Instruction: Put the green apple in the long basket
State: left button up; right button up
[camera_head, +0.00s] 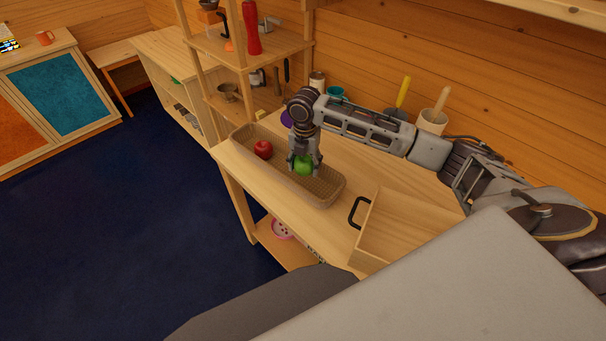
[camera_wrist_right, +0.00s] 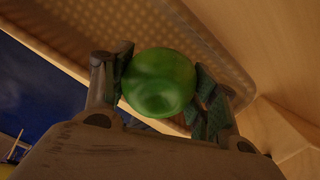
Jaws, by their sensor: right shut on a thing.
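The green apple (camera_head: 303,165) is between the fingers of my right gripper (camera_head: 304,162), which is shut on it. The apple also fills the middle of the right wrist view (camera_wrist_right: 160,82), with a finger on each side. The long basket (camera_head: 322,193) is a tan woven tray on the wooden table, and the apple is over its right half. I cannot tell whether the apple touches the basket floor. A red apple (camera_head: 263,149) lies in the left part of the basket. My left gripper is not in view.
A wooden box (camera_head: 400,225) with a black handle stands right of the basket. Behind are a white crock (camera_head: 432,122) with a wooden-handled tool and a teal cup (camera_head: 335,93). A shelf unit (camera_head: 222,50) rises at the table's left end.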

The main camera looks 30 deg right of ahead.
aim_at(304, 159)
jog(key=shift+f, duration=0.35)
jog(key=shift+f, duration=2.45)
jog(key=shift+f, duration=0.1)
jog(key=o, duration=1.1)
jog(key=shift+r+b, duration=0.35)
jog(key=shift+r, duration=5.75)
